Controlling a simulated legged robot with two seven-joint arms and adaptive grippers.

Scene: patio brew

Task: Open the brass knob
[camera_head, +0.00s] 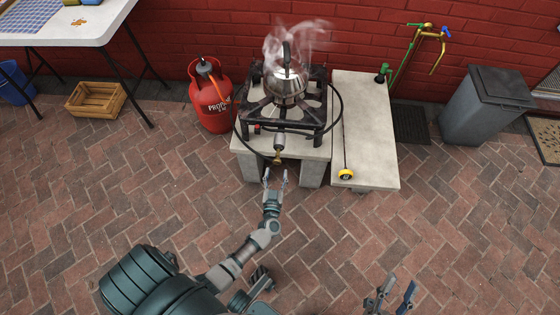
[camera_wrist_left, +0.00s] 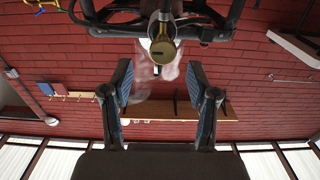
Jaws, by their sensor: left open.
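The brass knob (camera_head: 277,160) sits at the front of the gas burner (camera_head: 300,115), on the short valve pipe. It also shows in the left wrist view as a round brass disc (camera_wrist_left: 162,49), beyond and above the fingertips. My left gripper (camera_head: 276,178) is open and empty just in front of the knob. Its two blue-padded fingers (camera_wrist_left: 160,82) stand apart in the wrist view, not touching the knob. My right gripper (camera_head: 400,284) is at the bottom right of the head view, its fingers apart and empty, far from the burner.
A steaming kettle (camera_head: 285,88) stands on the burner, over a concrete block stand (camera_head: 240,147). A red propane cylinder (camera_head: 210,100) is left of it, and a black hose loops around the burner. A concrete bench (camera_head: 365,130) with a yellow-ended tool (camera_head: 346,175) is at right. The brick floor in front is clear.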

